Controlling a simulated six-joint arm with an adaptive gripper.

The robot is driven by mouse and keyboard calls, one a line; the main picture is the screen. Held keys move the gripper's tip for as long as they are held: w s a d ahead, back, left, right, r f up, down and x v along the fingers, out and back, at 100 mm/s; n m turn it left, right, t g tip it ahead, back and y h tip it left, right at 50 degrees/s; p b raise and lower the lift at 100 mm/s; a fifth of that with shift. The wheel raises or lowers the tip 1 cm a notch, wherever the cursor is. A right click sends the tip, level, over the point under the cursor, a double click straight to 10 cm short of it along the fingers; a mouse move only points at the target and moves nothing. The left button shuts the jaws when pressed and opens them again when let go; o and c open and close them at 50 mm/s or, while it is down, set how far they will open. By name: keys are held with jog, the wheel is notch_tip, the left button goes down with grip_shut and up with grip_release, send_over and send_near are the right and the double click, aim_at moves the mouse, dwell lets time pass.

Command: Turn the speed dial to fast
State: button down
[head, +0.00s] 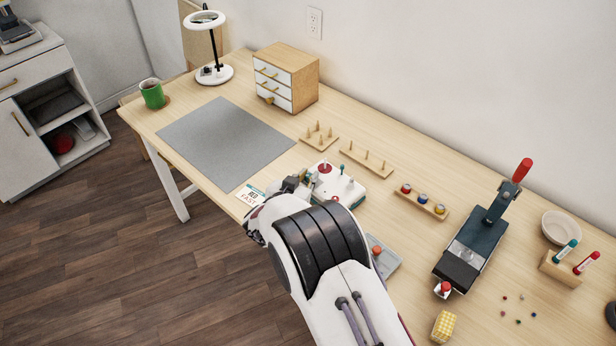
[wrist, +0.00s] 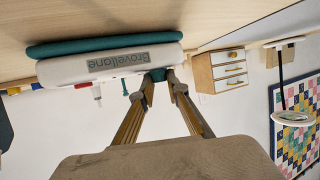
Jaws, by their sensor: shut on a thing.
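In the wrist view the machine (wrist: 75,72) appears upside down with a teal base and a grey name plate. The small teal dial (wrist: 157,74) sits at the end of its body. My gripper (wrist: 160,80) is shut on this dial, one finger on each side. My gripper (head: 291,186) is at the machine's left front in the head view, where the dial is hidden. Any dial pointer or scale is not readable.
A card (head: 250,195) with the word FAST lies by the front edge. A grey mat (head: 225,140), mostly clear, lies left of the machine. Wooden spool racks (head: 368,160) stand behind it. A grey box with a red button (head: 385,262) is to its right.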

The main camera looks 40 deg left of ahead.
jog(key=shift+a+m+t+h, duration=0.15)
jog(key=shift+m+t+h, duration=0.1)
jog(key=shift+m+h, duration=0.95)
jog(key=shift+a+m+t+h, duration=0.1)
jog(key=shift+m+t+h, duration=0.15)
jog(key=shift+m+h, duration=0.95)
jog(key=c, duration=2)
grip_release()
jog(key=shift+o, duration=0.2)
jog(key=shift+s, duration=0.1)
jog(key=v, duration=1.2)
jog(key=shift+a+r, duration=0.1)
